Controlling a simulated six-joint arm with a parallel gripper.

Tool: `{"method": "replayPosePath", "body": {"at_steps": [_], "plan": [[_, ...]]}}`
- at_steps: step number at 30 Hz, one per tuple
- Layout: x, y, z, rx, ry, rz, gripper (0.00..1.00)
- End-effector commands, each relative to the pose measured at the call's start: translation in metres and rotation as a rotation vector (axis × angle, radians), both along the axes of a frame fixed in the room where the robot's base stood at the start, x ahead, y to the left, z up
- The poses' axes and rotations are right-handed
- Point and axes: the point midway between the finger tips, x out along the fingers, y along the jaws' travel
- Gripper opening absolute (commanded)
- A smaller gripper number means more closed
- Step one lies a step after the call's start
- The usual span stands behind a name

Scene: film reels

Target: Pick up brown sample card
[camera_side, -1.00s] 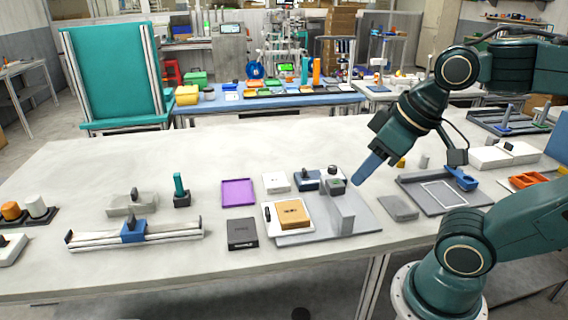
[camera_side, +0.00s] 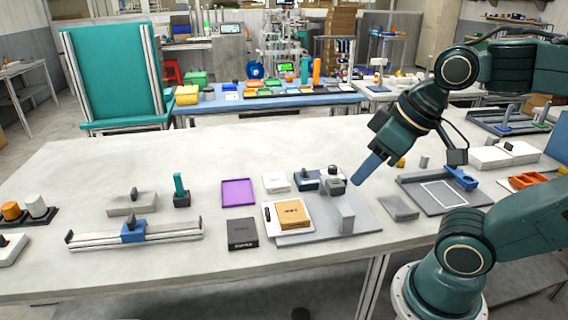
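A brown card or flat block (camera_side: 293,213) with small dark print lies on a white plate (camera_side: 268,221) at the left end of a grey board (camera_side: 366,221). My gripper (camera_side: 369,167) is above the table, to the right of the brown piece and well apart from it. A blue piece shows at its tip and points down left. I cannot tell whether this is its fingers or a held thing, nor whether the gripper is open.
A grey upright block (camera_side: 345,218) stands on the board between my gripper and the brown piece. A black box (camera_side: 242,234) and a purple tray (camera_side: 238,193) lie to the left. A grey flat block (camera_side: 398,207) lies right of the board. The table's front middle is clear.

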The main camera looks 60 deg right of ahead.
Motion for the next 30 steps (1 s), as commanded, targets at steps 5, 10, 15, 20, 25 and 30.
{"method": "replayPosePath", "body": {"at_steps": [5, 10, 15, 20, 25, 30], "plan": [[0.006, -0.001, -0.001, 0.028, 0.014, -0.056, 0.36], [0.021, -0.005, -0.005, 0.104, 0.044, -0.206, 0.36], [0.044, -0.013, -0.014, 0.221, 0.089, -0.435, 0.36], [0.066, -0.025, -0.025, 0.341, 0.134, -0.677, 0.36], [0.088, -0.039, -0.040, 0.469, 0.181, -0.941, 0.36], [0.107, -0.057, -0.058, 0.598, 0.230, -1.211, 0.36]]}}
